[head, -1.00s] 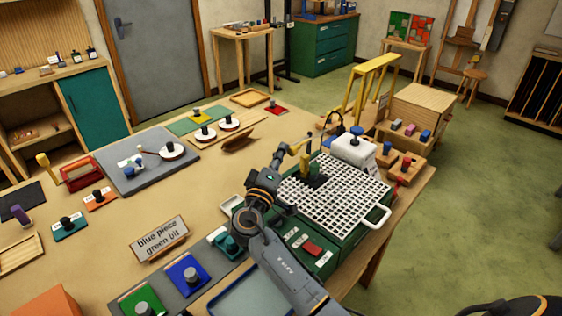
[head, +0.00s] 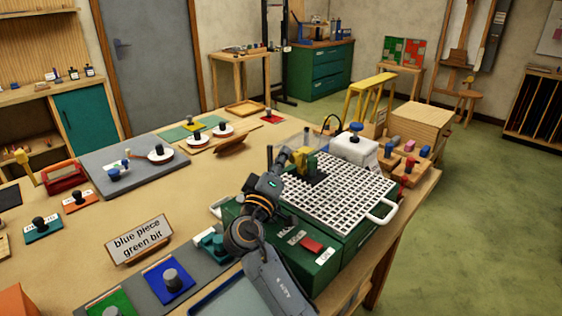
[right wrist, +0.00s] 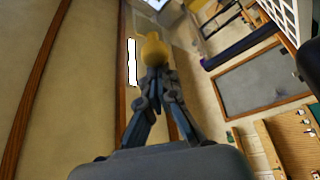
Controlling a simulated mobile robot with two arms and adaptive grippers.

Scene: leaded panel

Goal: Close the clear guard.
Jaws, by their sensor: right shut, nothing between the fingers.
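The clear guard (head: 292,142) is a see-through panel, standing raised at the far left of the green machine (head: 318,268) with the white grid top (head: 345,195). Its outline is faint. A yellow knob (right wrist: 153,48) lies just beyond the fingertips of my right gripper (right wrist: 156,78) in the right wrist view; whether they touch I cannot tell. In the head view my right gripper (head: 286,157) is at the machine's far left, beside the yellow part. Its fingers are together and empty. My left gripper is not in view.
A white container with a blue cap (head: 354,150) stands behind the grid. A red button (head: 311,244) is on the machine's front. A sign (head: 139,240) and coloured blocks stand on the table to the left. The table's right edge is close to the machine.

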